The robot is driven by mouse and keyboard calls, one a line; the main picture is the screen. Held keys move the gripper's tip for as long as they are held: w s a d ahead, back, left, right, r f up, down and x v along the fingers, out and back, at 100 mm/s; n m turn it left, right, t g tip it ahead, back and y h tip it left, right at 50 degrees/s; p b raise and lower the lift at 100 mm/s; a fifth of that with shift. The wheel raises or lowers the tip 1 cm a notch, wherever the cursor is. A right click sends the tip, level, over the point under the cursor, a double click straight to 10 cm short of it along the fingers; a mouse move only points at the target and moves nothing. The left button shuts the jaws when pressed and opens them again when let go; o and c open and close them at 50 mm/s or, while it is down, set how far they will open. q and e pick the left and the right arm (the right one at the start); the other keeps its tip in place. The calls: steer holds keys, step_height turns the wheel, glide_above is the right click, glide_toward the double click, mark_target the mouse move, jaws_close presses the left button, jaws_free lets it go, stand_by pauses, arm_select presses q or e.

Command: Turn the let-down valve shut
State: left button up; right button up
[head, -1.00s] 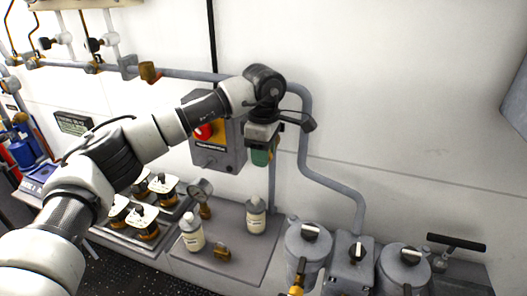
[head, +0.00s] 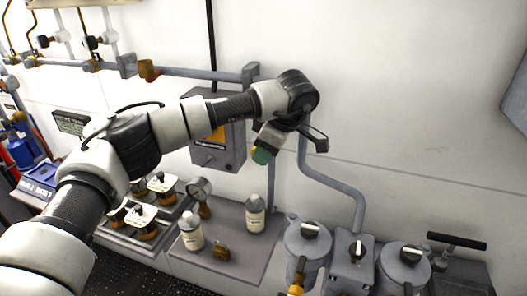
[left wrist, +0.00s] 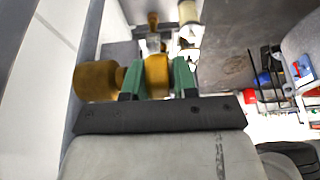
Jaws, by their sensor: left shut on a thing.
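My left gripper (head: 259,156), with green fingers, is tilted down in front of the grey box on the wall. In the left wrist view its fingers stand on both sides of a yellow-brass piece (left wrist: 156,76) and are shut on it. A thicker brass cylinder (left wrist: 97,80) joins that piece on the left, close to the wall. In the head view only a small yellow bit shows by the fingertips; my wrist hides the rest. I cannot tell for sure whether this is the let-down valve. My right gripper is not in view.
Grey pipes (head: 335,180) run along the wall close to my gripper. Below stand two bottles (head: 255,213), a gauge (head: 200,189) and a brass fitting (head: 221,253) on a grey bench (head: 235,272). Grey canisters with black knobs (head: 310,231) stand at the lower right.

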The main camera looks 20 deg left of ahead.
arm_select(q)
steer(key=y, duration=0.1)
steer(key=y+p, duration=0.1)
steer(key=y, duration=0.1)
steer(key=shift+d+r, duration=0.15)
steer(key=shift+d, duration=0.05)
steer(key=y+p, duration=0.3)
steer(key=shift+d+y, duration=0.1)
steer(key=shift+y, duration=0.2)
steer(key=y+p, duration=0.1)
steer(key=y, duration=0.1)
steer(key=y+p, duration=0.1)
steer(key=p, duration=0.1)
steer(key=shift+f+y, duration=0.4)
steer(key=shift+f+y+p, duration=0.25)
steer(key=shift+y+p, duration=0.55)
steer(key=shift+p, duration=0.25)
steer(key=shift+f, duration=0.1)
steer(key=o, duration=0.9)
